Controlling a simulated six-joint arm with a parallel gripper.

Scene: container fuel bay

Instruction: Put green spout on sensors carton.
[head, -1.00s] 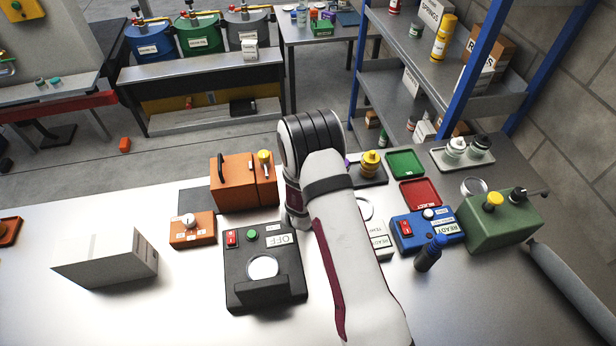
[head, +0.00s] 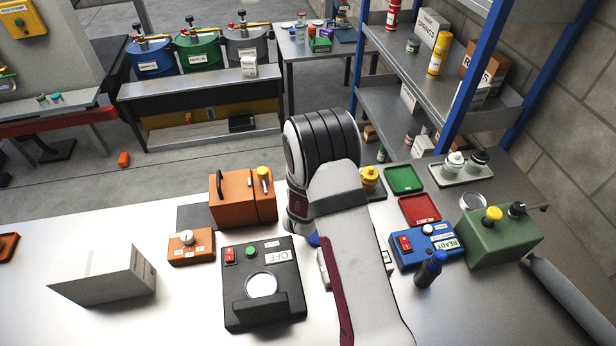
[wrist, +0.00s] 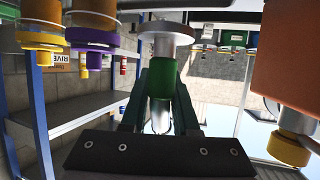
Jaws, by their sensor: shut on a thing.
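My gripper (wrist: 163,72) is shut on a green cylindrical piece, the green spout (wrist: 163,86), which sits between the two dark green fingers in the wrist view. A pale grey part and a wide pale disc line up with the spout's far end; I cannot tell whether they touch it. In the head view my own arm hides the gripper and the spout. A plain white carton (head: 98,276) stands at the left of the bench. I see no readable sensors label, so I cannot tell whether it is the sensors carton.
A black OFF device (head: 262,290), orange case (head: 240,200), small orange box (head: 190,247), blue READY box (head: 425,245) and green can (head: 500,240) crowd the bench. Green (head: 404,179) and red (head: 420,210) trays lie beyond. The bench around the white carton is clear.

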